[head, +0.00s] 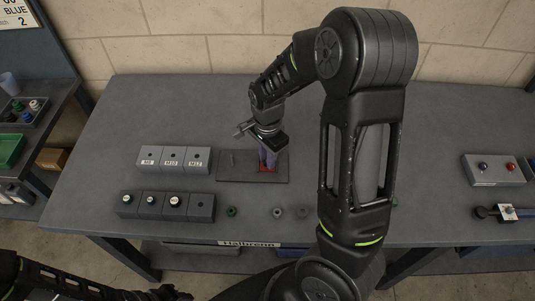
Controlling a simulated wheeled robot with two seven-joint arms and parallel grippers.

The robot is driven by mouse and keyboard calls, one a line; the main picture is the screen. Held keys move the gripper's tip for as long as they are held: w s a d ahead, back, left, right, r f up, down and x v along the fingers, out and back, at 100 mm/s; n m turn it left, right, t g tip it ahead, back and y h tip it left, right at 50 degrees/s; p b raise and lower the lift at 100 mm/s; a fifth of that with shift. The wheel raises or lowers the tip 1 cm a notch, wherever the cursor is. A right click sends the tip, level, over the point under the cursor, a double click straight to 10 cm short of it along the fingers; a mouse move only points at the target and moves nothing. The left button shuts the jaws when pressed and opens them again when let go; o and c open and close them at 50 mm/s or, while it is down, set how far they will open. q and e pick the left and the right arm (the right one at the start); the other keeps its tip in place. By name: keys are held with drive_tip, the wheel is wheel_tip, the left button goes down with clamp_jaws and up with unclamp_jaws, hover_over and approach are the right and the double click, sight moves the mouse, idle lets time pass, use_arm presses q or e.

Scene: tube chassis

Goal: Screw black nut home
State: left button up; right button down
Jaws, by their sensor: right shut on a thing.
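My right gripper (267,160) points down over the dark plate (230,176) in the middle of the bench. I cannot pick out a black nut for certain elsewhere. My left gripper (172,294) shows only in part at the bottom edge, low in front of the bench, and its jaws are unclear.
A light block (174,159) marked with sizes and a dark block (167,205) with several pegs stand left. A green nut (232,211) and grey ring-like parts (277,212) lie along the front. A button box (493,169) stands far right. My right arm covers the bench's middle right.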

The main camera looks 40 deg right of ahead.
drive_tip(key=shift+w, duration=0.1)
drive_tip(key=shift+r+m+p, duration=0.3)
drive_tip(key=shift+m+p, duration=0.4)
drive_tip(key=shift+m, duration=0.2)
drive_tip(key=c, duration=1.8)
unclamp_jaws()
drive_tip(key=shift+f+m, duration=0.25)
drive_tip(key=shift+m, duration=0.45)
drive_tip(key=o, duration=0.6)
drive_tip(key=shift+c, duration=0.2)
drive_tip(key=shift+r+b, duration=0.45)
drive_tip(key=shift+r, duration=3.4)
